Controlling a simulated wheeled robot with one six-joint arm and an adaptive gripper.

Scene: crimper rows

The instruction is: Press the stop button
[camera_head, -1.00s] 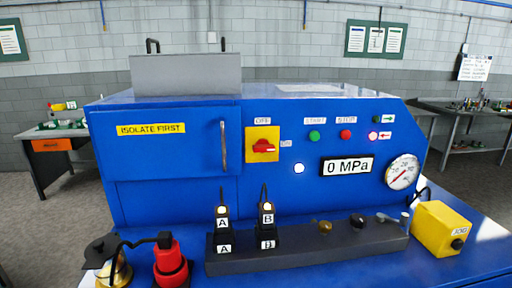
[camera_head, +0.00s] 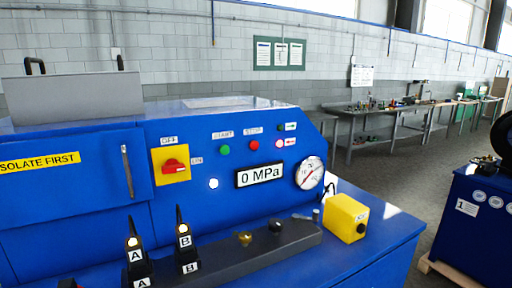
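The red stop button (camera_head: 254,146) sits on the sloped front panel of the blue machine (camera_head: 80,225), under a small white label reading STOP. The green start button (camera_head: 224,150) is just to its left. Below them are a display (camera_head: 259,174) reading 0 MPa and a round gauge (camera_head: 310,173). A lit white lamp (camera_head: 214,183) shows left of the display. My gripper is not in view.
A yellow box (camera_head: 346,218) stands on the machine's right ledge. Two black radios, A (camera_head: 135,256) and B (camera_head: 184,246), stand upright in a dark rack (camera_head: 262,252). Another blue unit (camera_head: 480,230) is at the right, with grey floor between.

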